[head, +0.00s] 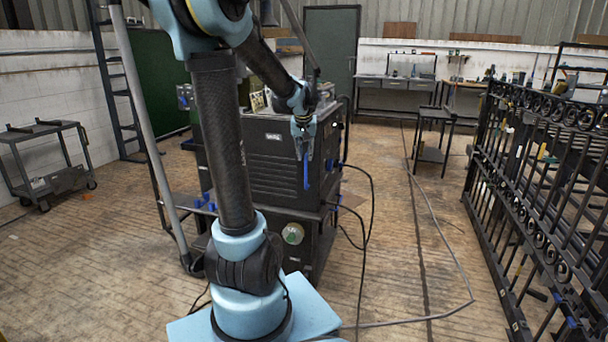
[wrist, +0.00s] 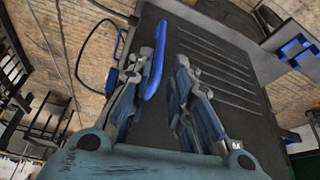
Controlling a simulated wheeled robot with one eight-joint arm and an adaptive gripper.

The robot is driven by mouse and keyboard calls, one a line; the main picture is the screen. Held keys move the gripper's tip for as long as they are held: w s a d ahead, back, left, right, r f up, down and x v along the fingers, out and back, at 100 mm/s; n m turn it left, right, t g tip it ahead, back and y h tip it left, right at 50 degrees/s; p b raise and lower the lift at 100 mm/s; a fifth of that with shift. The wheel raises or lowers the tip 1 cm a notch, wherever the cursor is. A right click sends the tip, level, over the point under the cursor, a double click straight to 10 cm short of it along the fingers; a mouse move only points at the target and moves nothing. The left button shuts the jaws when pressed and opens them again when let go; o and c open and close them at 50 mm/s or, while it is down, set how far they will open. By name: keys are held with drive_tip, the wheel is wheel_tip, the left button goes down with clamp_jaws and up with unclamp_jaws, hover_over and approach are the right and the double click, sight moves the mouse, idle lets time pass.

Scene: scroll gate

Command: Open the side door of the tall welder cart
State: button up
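The tall welder cart (head: 268,172) is a black box-like unit with slotted panels, standing mid-floor behind my arm. Its upper panel looks shut. A blue vertical handle (head: 306,172) shows at the panel's right part, just below my gripper (head: 304,150). In the wrist view, the cart's dark slotted panel (wrist: 215,50) fills the middle. My gripper (wrist: 165,62) points at it with its fingers spread. The blue handle (wrist: 155,62) lies beside the left finger, toward the gap between the fingers. I cannot tell whether they touch.
Black cables (head: 366,215) hang from the cart's right side onto the floor. A black scroll gate (head: 545,190) stands at right. A small trolley (head: 50,165) is at far left and a ladder (head: 118,80) stands nearby. Floor between cart and gate is mostly clear.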

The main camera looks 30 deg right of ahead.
sight(306, 168)
drive_tip(key=shift+x, duration=5.6)
drive_tip(key=shift+w+r, duration=0.1)
